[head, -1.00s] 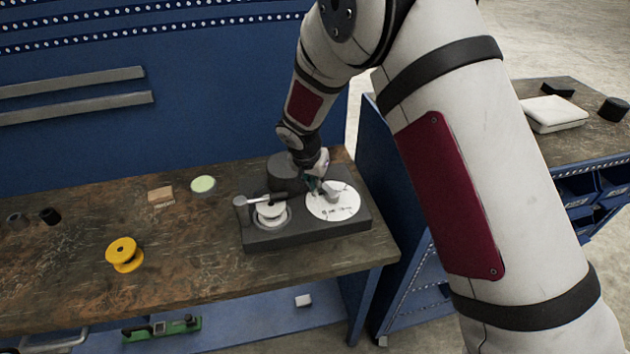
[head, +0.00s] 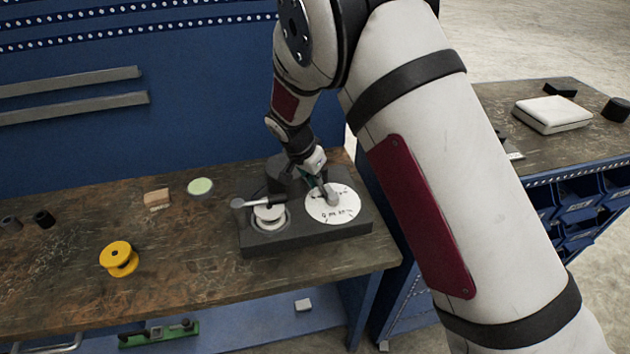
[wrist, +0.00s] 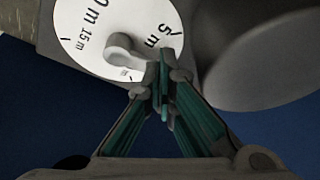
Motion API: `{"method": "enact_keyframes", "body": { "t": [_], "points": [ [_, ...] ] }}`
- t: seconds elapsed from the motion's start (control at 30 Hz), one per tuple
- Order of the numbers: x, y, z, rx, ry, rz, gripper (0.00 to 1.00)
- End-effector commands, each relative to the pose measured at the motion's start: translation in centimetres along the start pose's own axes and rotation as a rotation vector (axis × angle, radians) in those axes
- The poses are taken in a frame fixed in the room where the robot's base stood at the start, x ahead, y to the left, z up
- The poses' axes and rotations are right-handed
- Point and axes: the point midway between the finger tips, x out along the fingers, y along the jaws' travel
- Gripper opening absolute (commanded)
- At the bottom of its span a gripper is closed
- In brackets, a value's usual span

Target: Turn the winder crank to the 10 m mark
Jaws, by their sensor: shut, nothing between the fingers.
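The winder has a dark grey base (head: 305,240) on the workbench, with a white round dial (head: 345,207) on its right part. In the wrist view the dial (wrist: 85,35) shows "5 m", "15 m" and a partly cut-off mark ending in "0 m". The grey crank (wrist: 122,50) sits over the dial, its rounded end near the middle. My gripper (wrist: 163,90) is shut and empty, its fingertips right beside the crank on the "5 m" side; I cannot tell whether they touch it. In the head view my gripper (head: 324,190) is over the dial.
A white spool (head: 269,212) with a dark-handled lever sits on the base's left part. A dark cylinder (head: 280,172) stands behind. A yellow spool (head: 119,258), a wooden block (head: 157,198) and a pale green disc (head: 200,187) lie to the left. The bench front is clear.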

Motion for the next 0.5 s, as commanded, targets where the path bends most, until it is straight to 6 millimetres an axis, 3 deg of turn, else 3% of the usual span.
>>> {"method": "enact_keyframes", "body": {
  "t": [0.5],
  "points": [
    [1.1, -0.3, -2.3, 0.453, 0.002, 0.18, 0.0]
  ]
}}
